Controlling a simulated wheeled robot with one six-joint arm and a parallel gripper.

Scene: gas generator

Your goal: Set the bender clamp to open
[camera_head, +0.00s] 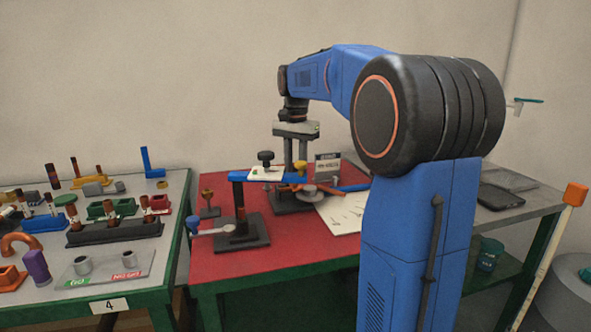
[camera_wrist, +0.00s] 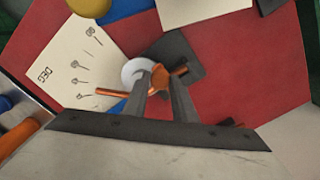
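The bender stands on the red table top, with a dark base (camera_head: 292,203), a grey disc (camera_head: 309,190) and a blue handle (camera_head: 352,187). In the wrist view its pale disc (camera_wrist: 136,71) and dark base (camera_wrist: 182,50) show, with a copper-coloured tube (camera_wrist: 112,92) across it. An orange part (camera_wrist: 160,76), apparently the clamp, shows between my fingertips. My gripper (camera_head: 295,163) points down over the bender, and in the wrist view its fingers (camera_wrist: 160,84) stand apart around the orange part. Contact is unclear, and the fingers partly hide the clamp and tube.
A stand with a blue arm and black knob (camera_head: 265,157) is close left of my gripper. A printed sheet (camera_head: 343,212) lies on the red table (camera_head: 222,263). The left table (camera_head: 171,215) holds several pipes and blocks. The red table's front is clear.

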